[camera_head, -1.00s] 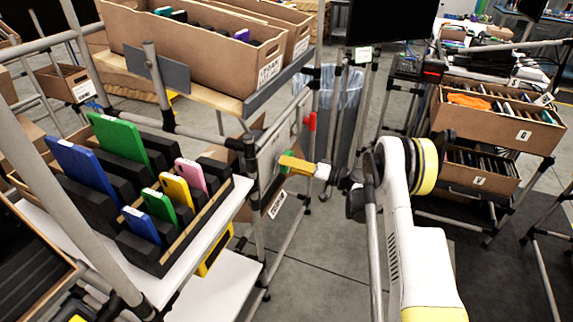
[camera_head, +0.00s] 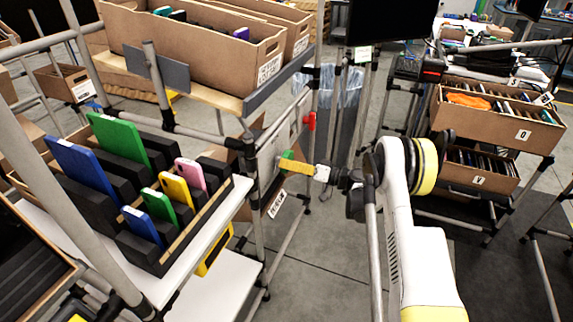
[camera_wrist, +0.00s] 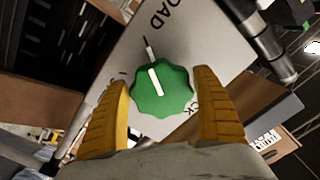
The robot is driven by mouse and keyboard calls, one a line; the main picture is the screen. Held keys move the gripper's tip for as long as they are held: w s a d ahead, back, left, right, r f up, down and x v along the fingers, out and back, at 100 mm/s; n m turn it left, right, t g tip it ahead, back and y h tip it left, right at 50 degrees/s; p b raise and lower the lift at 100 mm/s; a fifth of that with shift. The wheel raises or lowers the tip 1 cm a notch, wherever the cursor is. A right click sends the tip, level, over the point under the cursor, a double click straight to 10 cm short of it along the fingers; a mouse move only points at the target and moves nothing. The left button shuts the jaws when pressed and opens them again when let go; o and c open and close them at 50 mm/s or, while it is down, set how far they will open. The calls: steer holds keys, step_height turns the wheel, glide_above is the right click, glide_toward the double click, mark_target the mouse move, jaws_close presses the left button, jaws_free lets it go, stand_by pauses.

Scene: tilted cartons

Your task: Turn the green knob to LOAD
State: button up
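The green knob (camera_wrist: 165,92) sits on a grey panel (camera_wrist: 118,72) in the middle of the wrist view; its white pointer line tilts toward the upper left. A dark tick on the panel lies just beyond it, near partly visible lettering that ends in "OAD". Other lettering, ending in "CK", shows at lower right, partly hidden. My gripper (camera_wrist: 161,79) is open, with one yellow finger on each side of the knob; I cannot tell whether either touches it. In the head view the knob (camera_head: 287,157) shows just above my yellow fingers (camera_head: 298,167).
A red part (camera_head: 309,120) is on the same panel frame, above the knob. A bin with a clear liner (camera_head: 345,88) is behind. Shelves with boxes (camera_head: 495,118) stand at right. Floor shows below my arm.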

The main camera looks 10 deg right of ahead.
steer(key=shift+o, duration=0.5)
steer(key=v, duration=1.2)
